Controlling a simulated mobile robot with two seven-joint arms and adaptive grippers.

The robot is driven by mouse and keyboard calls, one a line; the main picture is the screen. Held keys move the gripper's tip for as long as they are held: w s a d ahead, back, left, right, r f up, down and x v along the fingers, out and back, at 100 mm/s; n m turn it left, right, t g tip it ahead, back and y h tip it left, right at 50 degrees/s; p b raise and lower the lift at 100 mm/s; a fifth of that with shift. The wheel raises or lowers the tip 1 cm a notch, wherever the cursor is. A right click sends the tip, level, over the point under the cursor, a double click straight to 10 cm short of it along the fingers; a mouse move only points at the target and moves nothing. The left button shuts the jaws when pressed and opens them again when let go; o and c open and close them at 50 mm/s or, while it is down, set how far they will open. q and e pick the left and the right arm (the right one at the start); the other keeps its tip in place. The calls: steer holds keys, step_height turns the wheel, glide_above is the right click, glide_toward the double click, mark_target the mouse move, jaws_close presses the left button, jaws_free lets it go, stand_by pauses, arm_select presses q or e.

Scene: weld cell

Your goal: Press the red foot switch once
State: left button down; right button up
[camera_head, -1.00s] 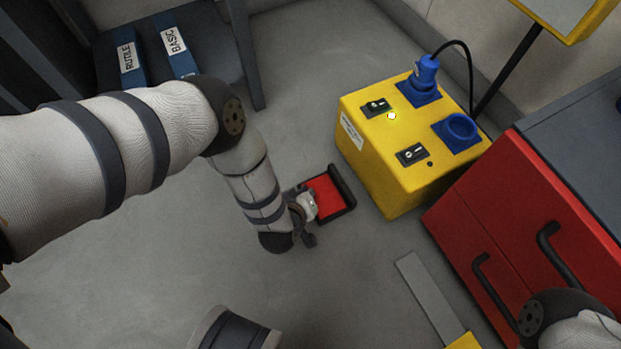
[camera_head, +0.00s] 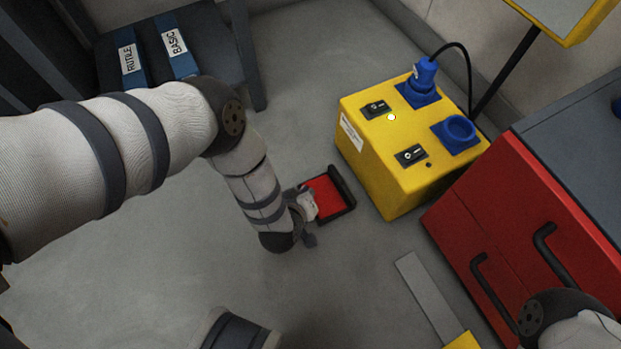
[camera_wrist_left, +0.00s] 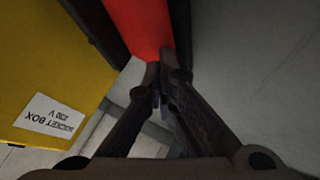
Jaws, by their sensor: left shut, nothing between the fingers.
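The red foot switch (camera_head: 327,197) lies on the floor in a dark frame, left of the yellow box. Its red pedal (camera_wrist_left: 140,22) fills the top middle of the left wrist view. My left gripper (camera_head: 310,214) is at the pedal's left edge and partly covers it. In the left wrist view the left gripper (camera_wrist_left: 160,82) is shut and empty, its tips overlapping the pedal's near end. I cannot tell whether the tips touch the pedal or whether it is pressed down. My right gripper is not in view.
The yellow socket box (camera_head: 386,178) with switches and blue sockets stands right of the pedal. A red cabinet (camera_head: 500,225) is further right. A dark rack (camera_head: 205,40) with blue boxes stands at top left.

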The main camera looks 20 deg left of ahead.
arm_select(q)
steer(key=shift+r+p, duration=0.6)
steer(key=shift+r, duration=0.2)
steer(key=shift+w, duration=0.1)
step_height(320, 180, up, 5)
steer(key=p, duration=0.4)
steer(key=shift+w, duration=0.1)
